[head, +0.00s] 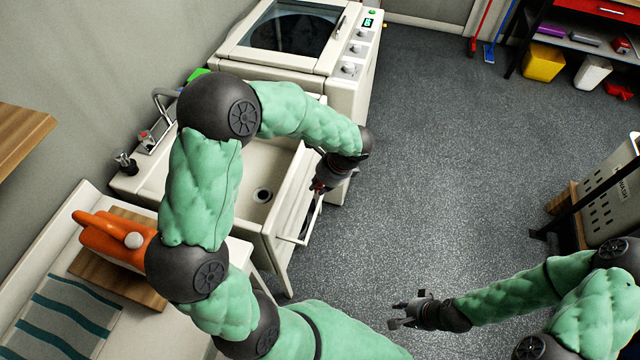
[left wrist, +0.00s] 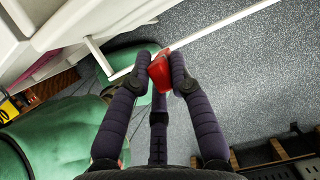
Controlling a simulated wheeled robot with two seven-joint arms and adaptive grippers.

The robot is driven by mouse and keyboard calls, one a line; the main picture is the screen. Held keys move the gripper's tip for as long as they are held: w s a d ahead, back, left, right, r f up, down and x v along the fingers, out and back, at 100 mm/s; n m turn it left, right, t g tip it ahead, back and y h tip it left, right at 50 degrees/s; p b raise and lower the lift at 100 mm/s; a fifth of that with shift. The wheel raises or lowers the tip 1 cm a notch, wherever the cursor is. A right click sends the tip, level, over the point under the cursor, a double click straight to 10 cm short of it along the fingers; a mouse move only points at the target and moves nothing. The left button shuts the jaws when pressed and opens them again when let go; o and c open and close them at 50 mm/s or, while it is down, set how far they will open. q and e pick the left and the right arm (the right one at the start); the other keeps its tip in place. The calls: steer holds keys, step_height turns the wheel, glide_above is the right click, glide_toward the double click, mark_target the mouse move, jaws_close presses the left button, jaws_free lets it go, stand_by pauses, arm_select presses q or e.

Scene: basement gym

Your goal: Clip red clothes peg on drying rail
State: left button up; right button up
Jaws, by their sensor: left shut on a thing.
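The red clothes peg (left wrist: 160,72) is pinched between the two dark fingers of my left gripper (left wrist: 162,70) in the left wrist view. The white drying rail (left wrist: 225,24) runs slantwise past the peg's far end. The peg's tip overlaps the rail in the picture; I cannot tell whether its jaws are around the rail or only beside it. In the head view my left gripper (head: 323,183) is at the front of the sink unit, over the rail (head: 312,222), and the peg is too small to make out. My right gripper (head: 403,313) is empty and open above the floor.
The sink (head: 262,172) lies left of my left gripper, with the white washing machine (head: 325,68) behind it. A crate (head: 610,190) stands at right. The grey floor between is clear.

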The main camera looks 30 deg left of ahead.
mark_target(320, 200)
stand_by(0.5)
arm_select(q)
steer(key=shift+f+b, duration=2.8)
steer(key=shift+f, duration=1.55)
steer(key=o, duration=0.8)
steer(key=shift+r, duration=0.1)
steer(key=v, duration=1.1)
steer(key=shift+d+r, duration=0.2)
steer(key=shift+r, duration=0.2)
